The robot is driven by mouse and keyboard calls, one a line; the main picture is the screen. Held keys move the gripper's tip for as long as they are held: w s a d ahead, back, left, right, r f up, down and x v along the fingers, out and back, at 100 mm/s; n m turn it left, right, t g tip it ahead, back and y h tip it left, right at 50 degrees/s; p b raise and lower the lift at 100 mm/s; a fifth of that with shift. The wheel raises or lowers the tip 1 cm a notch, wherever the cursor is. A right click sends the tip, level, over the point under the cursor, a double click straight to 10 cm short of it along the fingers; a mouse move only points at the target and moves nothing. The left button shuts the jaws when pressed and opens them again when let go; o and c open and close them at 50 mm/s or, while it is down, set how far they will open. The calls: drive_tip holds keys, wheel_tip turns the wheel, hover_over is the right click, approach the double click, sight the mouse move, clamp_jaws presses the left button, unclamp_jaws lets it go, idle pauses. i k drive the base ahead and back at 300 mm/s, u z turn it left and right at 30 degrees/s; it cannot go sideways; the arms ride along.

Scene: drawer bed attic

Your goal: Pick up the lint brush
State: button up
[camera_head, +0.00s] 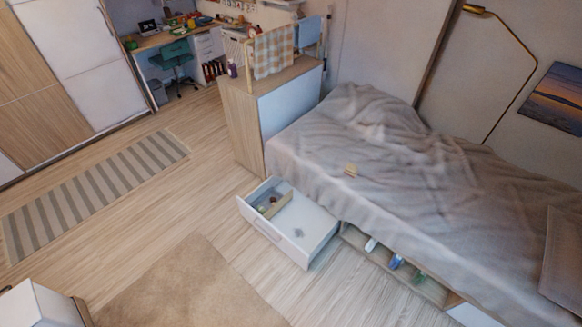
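I cannot tell for sure which thing is the lint brush. A small tan and reddish object (350,170) lies on the grey blanket of the bed (400,180); it is too small to name. The open white drawer (279,239) under the bed holds a wooden divider box (272,211) with small items in it at its left end. A small grey object (298,232) lies on the drawer's floor, also too small to name. My gripper is not in view.
A open shelf (405,272) under the bed holds several small coloured items. A wooden cabinet (247,135) stands at the bed's far end. A white box-like unit (38,307) is at lower left. Floor, beige rug (190,290) and striped rug (95,190) are clear.

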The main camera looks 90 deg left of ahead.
sight(350, 170)
drive_tip(key=u, duration=2.8)
drive_tip(key=i, duration=1.65)
